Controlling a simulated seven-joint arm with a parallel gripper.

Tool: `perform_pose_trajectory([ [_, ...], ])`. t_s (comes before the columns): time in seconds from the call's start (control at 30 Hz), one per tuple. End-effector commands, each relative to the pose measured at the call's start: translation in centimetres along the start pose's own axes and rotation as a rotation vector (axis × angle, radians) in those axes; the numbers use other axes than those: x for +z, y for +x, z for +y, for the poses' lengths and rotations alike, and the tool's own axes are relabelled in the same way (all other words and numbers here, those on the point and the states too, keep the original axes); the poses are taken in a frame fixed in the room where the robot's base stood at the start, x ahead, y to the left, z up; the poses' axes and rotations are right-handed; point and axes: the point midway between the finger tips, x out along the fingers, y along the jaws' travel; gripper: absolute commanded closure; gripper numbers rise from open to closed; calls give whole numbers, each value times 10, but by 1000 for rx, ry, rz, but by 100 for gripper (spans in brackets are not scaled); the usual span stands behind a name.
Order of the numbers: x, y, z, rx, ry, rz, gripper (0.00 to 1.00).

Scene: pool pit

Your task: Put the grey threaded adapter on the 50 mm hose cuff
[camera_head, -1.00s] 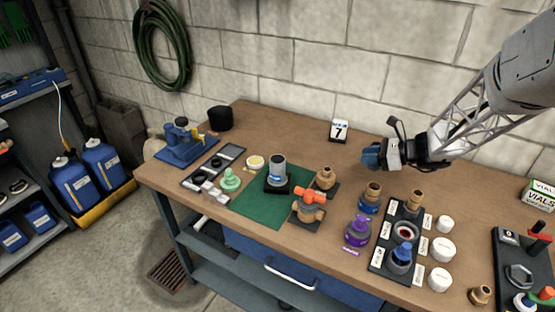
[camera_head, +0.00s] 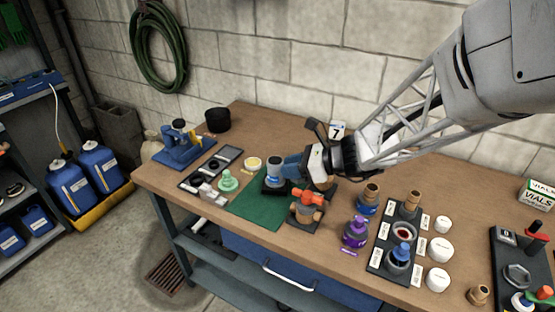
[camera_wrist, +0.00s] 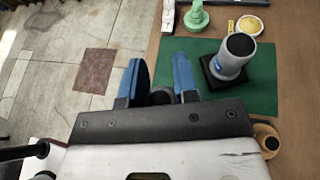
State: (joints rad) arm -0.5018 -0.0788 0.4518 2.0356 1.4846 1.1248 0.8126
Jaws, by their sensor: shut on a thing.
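The likely 50 mm hose cuff is a grey upright cylinder with a dark top and blue label (camera_head: 274,166). It stands on a black square base on the green mat, and it also shows in the wrist view (camera_wrist: 231,58). My gripper (camera_head: 293,168) is just right of the cuff in the head view, its blue fingers close to it. In the wrist view my gripper (camera_wrist: 159,75) is shut on a dark grey rounded part (camera_wrist: 161,97), apparently the grey threaded adapter. Most of that part is hidden by the fingers and gripper body; its thread cannot be seen.
An orange-handled valve (camera_head: 306,206) stands close in front of my gripper. A pale green fitting (camera_head: 228,181) and a yellow-topped tub (camera_head: 253,163) stand left of the cuff. A purple fitting (camera_head: 354,232) and a black tray (camera_head: 376,264) are to the right. The green mat's front is clear.

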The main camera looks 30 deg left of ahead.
Motion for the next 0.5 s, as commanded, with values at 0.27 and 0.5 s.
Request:
perform_pose_trajectory([
  [0.27,9,12,20,14,-3,-2,96],
  [0.5,10,12,21,14,-3,-2,96],
])
